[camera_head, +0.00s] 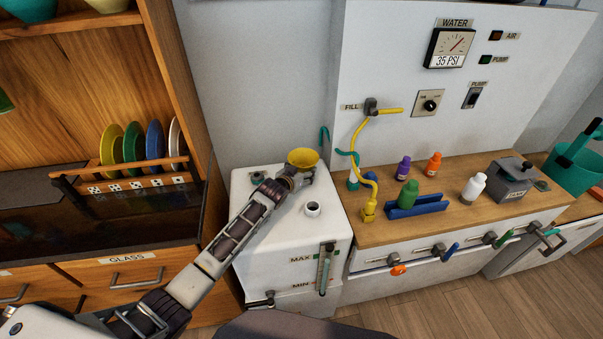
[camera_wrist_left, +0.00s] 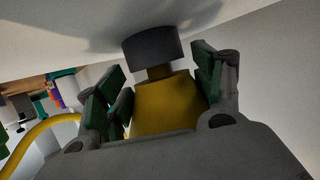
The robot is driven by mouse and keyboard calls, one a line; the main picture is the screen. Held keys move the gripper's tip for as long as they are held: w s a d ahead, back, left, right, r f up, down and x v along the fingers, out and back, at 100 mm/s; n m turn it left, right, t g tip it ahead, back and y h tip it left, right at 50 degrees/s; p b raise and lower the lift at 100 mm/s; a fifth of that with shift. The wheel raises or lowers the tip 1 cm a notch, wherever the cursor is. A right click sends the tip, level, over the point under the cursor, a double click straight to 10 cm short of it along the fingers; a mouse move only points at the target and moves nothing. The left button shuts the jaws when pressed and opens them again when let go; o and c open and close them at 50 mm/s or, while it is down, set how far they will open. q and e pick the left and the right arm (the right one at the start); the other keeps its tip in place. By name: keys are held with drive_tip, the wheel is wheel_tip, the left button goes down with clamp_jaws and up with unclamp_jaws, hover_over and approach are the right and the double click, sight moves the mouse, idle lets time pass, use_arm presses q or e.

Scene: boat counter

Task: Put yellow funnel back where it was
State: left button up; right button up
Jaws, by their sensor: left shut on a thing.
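The yellow funnel (camera_head: 303,157) is above the back of the white tank (camera_head: 270,232), wide mouth up. My left gripper (camera_head: 293,177) is shut on it from the front. In the left wrist view the green-padded fingers of my left gripper (camera_wrist_left: 160,95) flank the yellow funnel body (camera_wrist_left: 165,108). Its narrow end is close to a dark round collar (camera_wrist_left: 152,45) against the white surface; I cannot tell whether it sits inside. My right gripper is not in view.
A yellow hose (camera_head: 360,150) hangs to the right. Bottles and a blue tray (camera_head: 416,207) occupy the wooden counter (camera_head: 385,232). A plate rack (camera_head: 135,165) is at left.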

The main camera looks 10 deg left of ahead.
use_arm(q)
drive_tip(key=shift+f, duration=0.25)
drive_tip(key=shift+f, duration=0.25)
drive_tip(key=shift+s+f, duration=0.1)
drive_tip(key=shift+f, duration=0.15)
